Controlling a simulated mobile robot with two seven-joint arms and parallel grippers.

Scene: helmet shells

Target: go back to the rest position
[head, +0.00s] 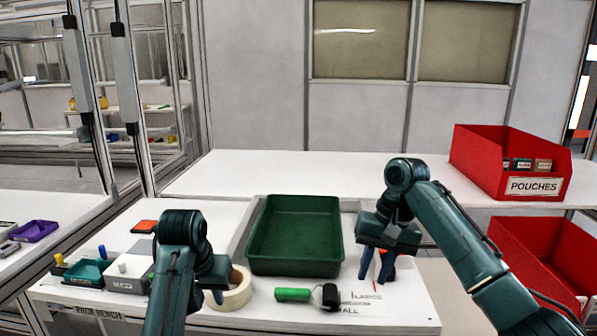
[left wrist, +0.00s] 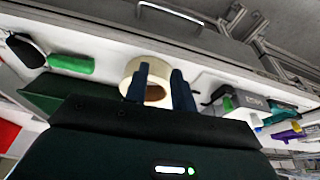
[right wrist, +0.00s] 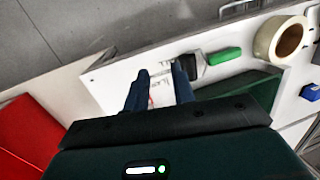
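My left gripper (head: 213,297) is low over the front of the white table, close to the left side of the tape roll (head: 235,289). In the left wrist view its two fingers (left wrist: 161,88) stand apart in front of the tape roll (left wrist: 131,72), with nothing between them that I can see held. My right gripper (head: 378,266) points down over the table, right of the green tray (head: 295,268). In the right wrist view its fingers (right wrist: 158,88) are apart and empty, above a printed white sheet (right wrist: 120,76).
A roller with a green handle (head: 292,294) lies in front of the tray. A red pouches bin (head: 480,178) stands on the back surface, with another red bin (head: 535,262) lower right. The back surface's middle is clear.

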